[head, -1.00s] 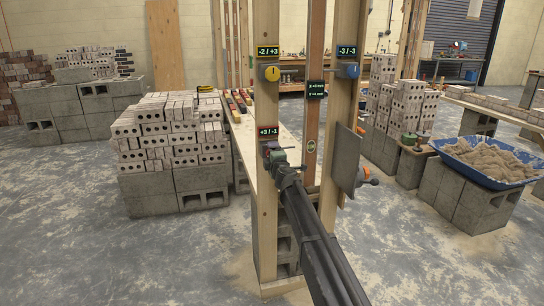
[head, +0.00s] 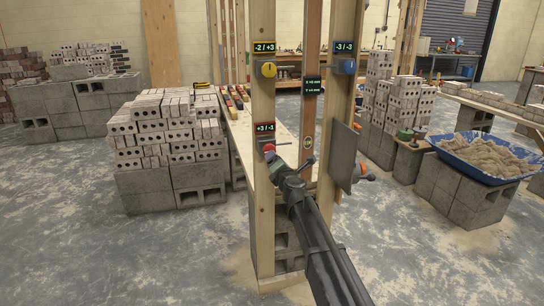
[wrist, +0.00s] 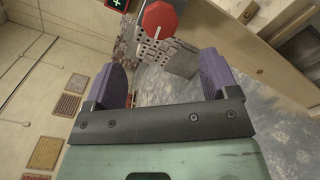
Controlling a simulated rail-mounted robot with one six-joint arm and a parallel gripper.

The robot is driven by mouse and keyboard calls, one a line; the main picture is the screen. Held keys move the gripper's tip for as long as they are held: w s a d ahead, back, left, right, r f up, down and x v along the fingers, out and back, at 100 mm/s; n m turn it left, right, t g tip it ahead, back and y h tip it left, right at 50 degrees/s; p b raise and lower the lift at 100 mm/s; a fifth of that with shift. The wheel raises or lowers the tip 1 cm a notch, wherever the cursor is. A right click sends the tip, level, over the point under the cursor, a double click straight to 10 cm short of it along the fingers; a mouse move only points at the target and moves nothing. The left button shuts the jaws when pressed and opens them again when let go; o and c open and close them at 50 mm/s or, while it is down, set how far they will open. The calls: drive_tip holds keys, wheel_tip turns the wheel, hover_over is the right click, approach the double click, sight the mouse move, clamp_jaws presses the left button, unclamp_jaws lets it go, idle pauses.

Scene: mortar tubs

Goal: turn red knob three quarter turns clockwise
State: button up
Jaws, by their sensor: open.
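The red knob (head: 269,149) sits low on the left wooden post, under a small display reading "+3 / -1" (head: 265,127). In the wrist view the red knob (wrist: 160,20) is an octagonal face near the top edge, beyond my fingers. My gripper (wrist: 165,75) is open, with its two purple fingers apart and nothing between them. In the head view my gripper (head: 278,163) is just below and right of the knob. It looks apart from the knob, though the exact gap is hard to tell.
A yellow knob (head: 268,69) is higher on the same post, and a blue knob (head: 347,67) is on the right post. A grey plate (head: 342,157) sticks out by the right post. Brick stacks (head: 167,140) stand left; a blue sand tub (head: 487,155) stands right.

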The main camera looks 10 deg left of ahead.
sight(269, 149)
drive_tip(key=w+a+n, duration=0.1)
drive_tip(key=w+n, duration=0.2)
drive_tip(key=w+a+n, duration=0.1)
drive_tip(key=w+n, duration=0.2)
drive_tip(key=n, duration=0.1)
drive_tip(key=w+a+n, duration=0.2)
drive_tip(key=w+n, duration=0.1)
drive_tip(key=w, duration=0.1)
drive_tip(key=shift+w, duration=0.1)
drive_tip(key=shift+c, duration=0.4)
drive_tip(key=c, duration=0.8)
drive_tip(key=shift+m, duration=0.6)
drive_tip(key=shift+c, duration=0.2)
